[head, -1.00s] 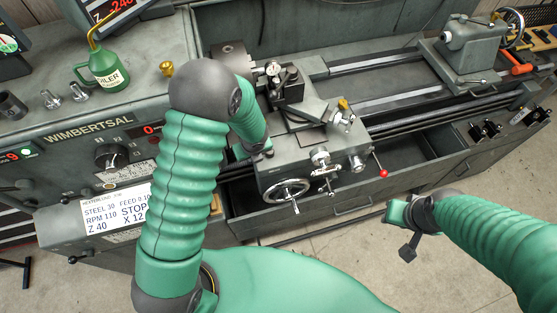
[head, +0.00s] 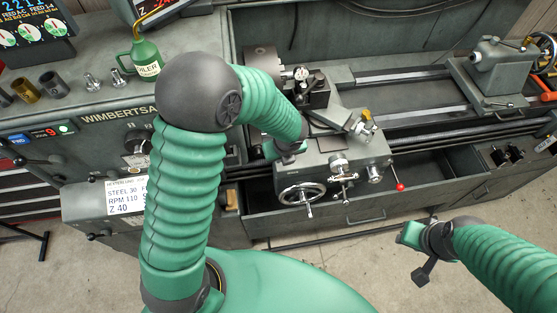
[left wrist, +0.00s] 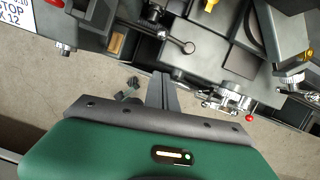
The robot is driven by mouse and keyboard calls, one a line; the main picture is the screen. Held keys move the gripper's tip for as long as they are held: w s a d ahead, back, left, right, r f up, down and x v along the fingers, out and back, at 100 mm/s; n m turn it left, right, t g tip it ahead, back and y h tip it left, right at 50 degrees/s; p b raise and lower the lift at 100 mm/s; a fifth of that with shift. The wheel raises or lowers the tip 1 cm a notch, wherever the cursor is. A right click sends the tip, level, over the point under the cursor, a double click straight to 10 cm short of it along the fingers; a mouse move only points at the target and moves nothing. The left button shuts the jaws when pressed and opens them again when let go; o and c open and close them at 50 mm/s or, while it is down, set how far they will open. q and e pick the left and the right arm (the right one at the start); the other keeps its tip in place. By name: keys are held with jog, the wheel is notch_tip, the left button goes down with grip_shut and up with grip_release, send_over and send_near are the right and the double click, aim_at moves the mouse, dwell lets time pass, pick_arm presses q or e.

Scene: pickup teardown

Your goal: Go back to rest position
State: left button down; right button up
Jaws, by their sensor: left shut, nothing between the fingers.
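My left arm rises in the head view and bends over at a dark elbow. Its wrist end (head: 287,149) hangs beside the lathe carriage (head: 345,158), at the carriage's left side; the fingers are not clear there. In the left wrist view my left gripper (left wrist: 163,92) has its grey fingers together with nothing between them, and floor and the lathe front lie beyond. My right arm comes in from the right. My right gripper (head: 422,272) points down above the floor in front of the lathe, and its fingers are too small to tell open from shut.
The lathe has a handwheel (head: 302,194), a red-knobbed lever (head: 399,187) and a tailstock (head: 490,65). A green oiler (head: 146,58) and several small parts stand on the headstock top at left. The floor (head: 350,255) before the lathe looks clear.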

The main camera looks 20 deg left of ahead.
pick_arm(q)
jog(key=s+f+n+h+b, duration=0.1)
jog(key=s+n+b, duration=0.5)
jog(key=n, duration=0.7)
jog(key=s+f+n+h+b, duration=0.1)
jog(key=s+f+n+b, duration=0.3)
jog(key=n, duration=1)
jog(key=shift+s+a+f+n+b, duration=0.15)
jog(key=shift+s+a+n+b, duration=0.15)
jog(key=shift+s+b, duration=0.9)
jog(key=shift+d, duration=0.1)
jog(key=shift+s, duration=0.1)
